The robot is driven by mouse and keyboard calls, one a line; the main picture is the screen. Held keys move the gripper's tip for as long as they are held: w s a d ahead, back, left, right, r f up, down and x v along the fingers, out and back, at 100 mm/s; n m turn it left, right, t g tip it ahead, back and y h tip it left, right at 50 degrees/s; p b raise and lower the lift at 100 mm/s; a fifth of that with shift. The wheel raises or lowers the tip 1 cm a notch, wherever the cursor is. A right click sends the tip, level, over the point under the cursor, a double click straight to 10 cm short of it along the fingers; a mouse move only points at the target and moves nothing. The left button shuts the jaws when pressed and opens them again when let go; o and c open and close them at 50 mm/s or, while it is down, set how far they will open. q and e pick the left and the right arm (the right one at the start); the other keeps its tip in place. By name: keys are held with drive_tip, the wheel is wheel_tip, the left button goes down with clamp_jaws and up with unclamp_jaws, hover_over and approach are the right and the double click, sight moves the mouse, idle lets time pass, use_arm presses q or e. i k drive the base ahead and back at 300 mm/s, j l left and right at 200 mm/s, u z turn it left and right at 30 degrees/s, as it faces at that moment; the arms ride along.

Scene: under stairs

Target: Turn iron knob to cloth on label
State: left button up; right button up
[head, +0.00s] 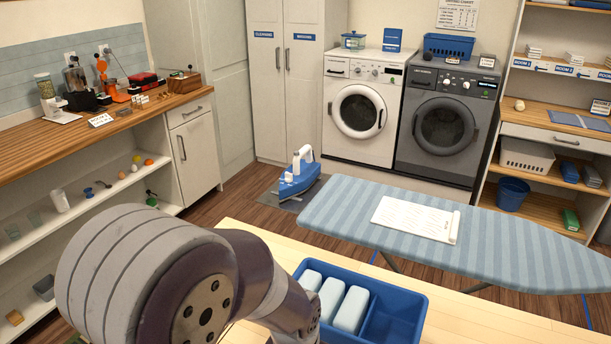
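A white cloth or paper sheet (414,217) with faint markings and a rolled right edge lies flat on the blue striped ironing board (535,245). One of my arms fills the lower left of the head view and covers part of the near table. Neither gripper shows.
A blue tray (408,318) with several pale blocks (350,309) sits on the wooden near table (475,318). White (362,105) and dark grey (447,125) washing machines stand behind. Shelves (545,120) stand at right, a cluttered counter (130,125) at left. Floor shows between counter and board.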

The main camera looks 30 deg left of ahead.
sight(288, 178)
drive_tip(key=k+j+u, duration=0.15)
drive_tip(key=u, duration=0.3)
drive_tip(key=k+j+u, duration=0.1)
drive_tip(key=u, duration=0.3)
drive_tip(key=j+u, duration=0.3)
drive_tip(key=u, duration=0.15)
drive_tip(key=i+j+u, duration=0.1)
drive_tip(key=j+u, duration=0.2)
drive_tip(key=u, duration=0.15)
drive_tip(key=i+j+u, duration=0.15)
drive_tip(key=u, duration=0.25)
drive_tip(key=i+j+u, duration=0.2)
drive_tip(key=u, duration=0.25)
drive_tip(key=i+j+u, duration=0.2)
drive_tip(key=u, duration=0.2)
drive_tip(key=i+j+z, duration=0.15)
drive_tip(key=i, duration=1.25)
drive_tip(key=i+z, duration=0.7)
drive_tip(key=z, duration=0.2)
drive_tip(key=i+j+z, duration=0.25)
drive_tip(key=z, duration=0.2)
drive_tip(key=i+l+z, duration=0.25)
drive_tip(key=z, duration=0.2)
drive_tip(key=i+z, duration=1.25)
drive_tip(key=i, duration=0.3)
drive_tip(key=i+j+z, duration=0.35)
drive_tip(key=i, duration=0.25)
drive_tip(key=l, duration=0.1)
